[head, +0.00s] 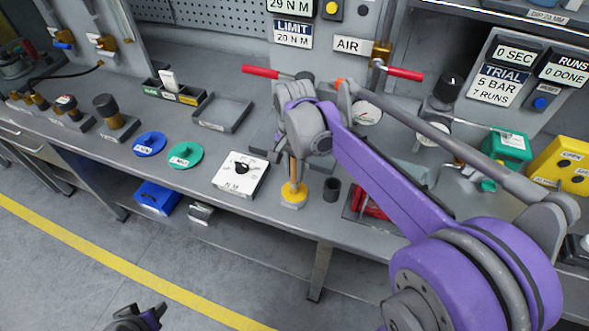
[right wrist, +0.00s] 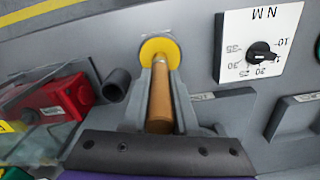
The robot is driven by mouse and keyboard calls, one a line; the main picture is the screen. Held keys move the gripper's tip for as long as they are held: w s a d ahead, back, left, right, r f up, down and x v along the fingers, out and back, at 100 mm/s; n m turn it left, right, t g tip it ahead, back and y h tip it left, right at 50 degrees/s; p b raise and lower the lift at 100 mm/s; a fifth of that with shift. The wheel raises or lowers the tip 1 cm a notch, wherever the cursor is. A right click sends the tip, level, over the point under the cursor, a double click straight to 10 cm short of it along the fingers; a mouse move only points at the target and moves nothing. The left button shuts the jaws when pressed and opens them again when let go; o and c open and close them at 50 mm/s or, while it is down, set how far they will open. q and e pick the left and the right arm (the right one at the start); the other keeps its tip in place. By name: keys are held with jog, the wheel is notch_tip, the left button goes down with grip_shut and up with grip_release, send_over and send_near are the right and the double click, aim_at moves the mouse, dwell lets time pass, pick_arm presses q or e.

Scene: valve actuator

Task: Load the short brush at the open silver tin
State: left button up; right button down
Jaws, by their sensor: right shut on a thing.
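My right gripper (head: 294,157) is shut on the short brush (head: 293,170), gripping its brown wooden handle. The brush also shows between the fingers in the right wrist view (right wrist: 161,100). It stands about upright in the head view, its lower end at the open tin (head: 292,204). The tin has a round yellow top or filling, which also shows in the right wrist view (right wrist: 159,48). I cannot tell how deep the brush end sits, and its bristles are hidden. My left gripper (head: 137,318) is partly in view at the bottom edge; its jaws are unclear.
A dark cup (head: 331,189) stands just right of the tin. A white dial plate (head: 240,175) lies to its left, with green (head: 185,155) and blue (head: 149,144) discs beyond. A tray with red items (head: 371,204) lies right. The bench's front edge is close.

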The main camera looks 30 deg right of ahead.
jog(key=shift+r+p, duration=1.65)
jog(key=shift+r, duration=1.85)
pick_arm(q)
jog(key=shift+t, duration=0.3)
jog(key=w+r, duration=0.1)
jog(key=r, duration=0.2)
jog(key=w+r, duration=0.1)
jog(key=r, duration=0.1)
jog(key=shift+w, duration=0.3)
jog(key=shift+s, duration=0.1)
pick_arm(e)
jog(key=shift+f, duration=0.1)
